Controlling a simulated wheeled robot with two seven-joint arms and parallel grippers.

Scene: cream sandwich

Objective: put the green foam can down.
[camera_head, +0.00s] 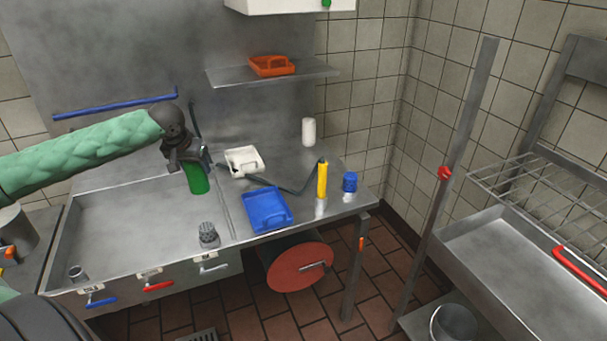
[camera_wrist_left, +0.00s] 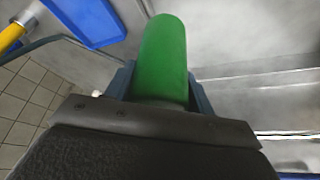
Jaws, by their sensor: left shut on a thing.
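The green foam can (camera_head: 196,178) is in my left gripper (camera_head: 190,163), near the back right part of the sink in the head view. In the left wrist view the green can (camera_wrist_left: 163,55) stands out between the two fingers of my left gripper (camera_wrist_left: 158,85), which are shut on it. In the head view the gripper covers the can's top. I cannot tell whether the can's base touches a surface. My right gripper is not in view.
Right of the can are a white tray (camera_head: 243,162), a blue tray (camera_head: 264,208), a yellow-handled sprayer (camera_head: 322,180), a blue-capped jar (camera_head: 349,184) and a white cylinder (camera_head: 308,131). The steel sink (camera_head: 130,225) is mostly empty. An orange tray (camera_head: 271,66) sits on the shelf (camera_head: 225,77).

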